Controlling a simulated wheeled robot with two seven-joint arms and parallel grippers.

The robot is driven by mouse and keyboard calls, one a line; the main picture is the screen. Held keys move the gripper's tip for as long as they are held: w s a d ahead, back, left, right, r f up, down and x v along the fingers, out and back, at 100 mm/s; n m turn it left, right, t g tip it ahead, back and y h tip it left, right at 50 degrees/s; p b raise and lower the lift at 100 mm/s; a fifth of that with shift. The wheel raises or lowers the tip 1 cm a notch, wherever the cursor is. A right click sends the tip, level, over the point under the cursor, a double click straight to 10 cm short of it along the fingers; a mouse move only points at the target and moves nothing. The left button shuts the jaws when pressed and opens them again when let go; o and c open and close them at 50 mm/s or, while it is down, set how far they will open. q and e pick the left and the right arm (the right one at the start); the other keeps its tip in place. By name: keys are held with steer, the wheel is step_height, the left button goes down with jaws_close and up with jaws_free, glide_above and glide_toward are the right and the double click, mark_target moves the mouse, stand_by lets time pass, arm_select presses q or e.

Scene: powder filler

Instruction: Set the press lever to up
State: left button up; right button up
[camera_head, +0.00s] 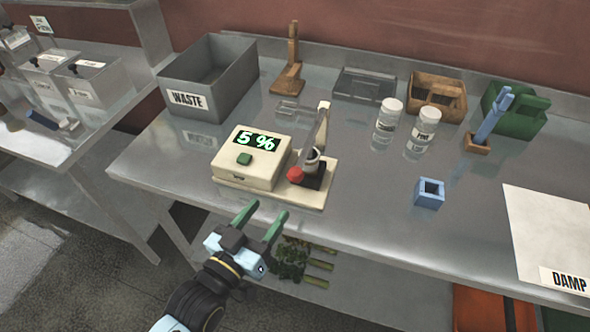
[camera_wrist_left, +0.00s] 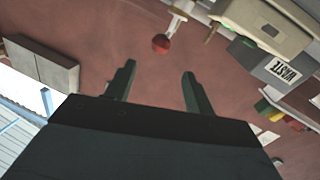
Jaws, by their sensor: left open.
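The press (camera_head: 318,192) stands near the table's front edge, on the right of a cream box (camera_head: 232,170) whose display reads 5 %. My right gripper is not in view.
A grey WASTE bin (camera_head: 208,84) stands at the back left. White jars (camera_head: 424,130), a blue square holder (camera_head: 429,193) and a white DAMP sheet (camera_head: 550,235) lie to the right. Wooden and green racks (camera_head: 518,115) line the back. The table between press and blue holder is clear.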

mark_target(291, 180)
arm_select(q)
steer(key=x, duration=1.2)
steer(key=shift+w+d+f+p, duration=0.1)
steer(key=shift+p, duration=0.3)
jaws_close()
